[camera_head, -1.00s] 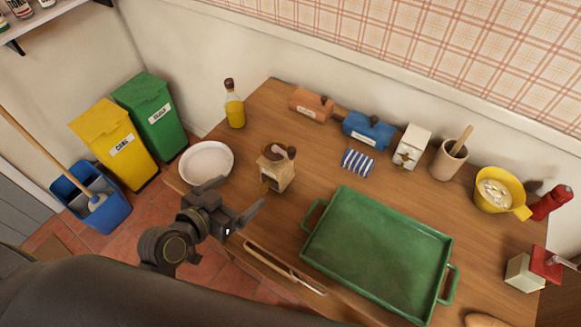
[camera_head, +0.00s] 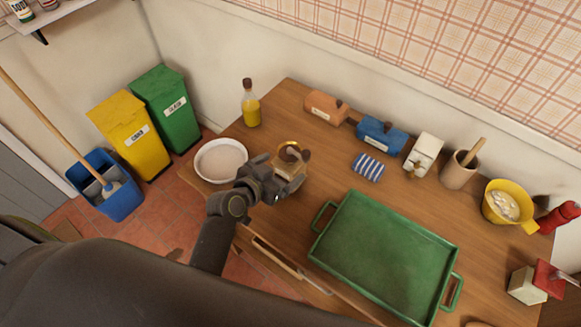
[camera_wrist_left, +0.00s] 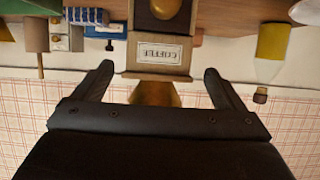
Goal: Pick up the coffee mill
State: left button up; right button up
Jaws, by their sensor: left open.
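The coffee mill (camera_head: 291,168), a small wooden box with a brass top and dark knob, stands on the table right of the white bowl. In the left wrist view, which is upside down, the mill (camera_wrist_left: 160,56) shows its label centred ahead of the two fingers. My left gripper (camera_head: 274,178) is open at the mill's near left side and hides part of it. In the left wrist view the gripper's fingertips (camera_wrist_left: 158,74) are spread wider than the mill; I cannot tell whether they touch it. My right gripper is not in view.
A white bowl (camera_head: 221,178) stands close left of my gripper. A green tray (camera_head: 385,250) lies to the right, and an oil bottle (camera_head: 251,108) stands behind. A striped cloth (camera_head: 368,167) and blue box (camera_head: 381,136) are right of the mill. Bare table lies between mill and tray.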

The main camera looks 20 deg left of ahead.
pick_arm(q)
jog(key=shift+p+x, duration=0.7)
jog(key=shift+x, duration=1.75)
jog(key=shift+s+d+f, duration=0.1)
jog(key=shift+f, duration=0.1)
jog(key=c, duration=1.3)
jog(key=shift+r, duration=0.1)
jog(key=shift+c, duration=0.4)
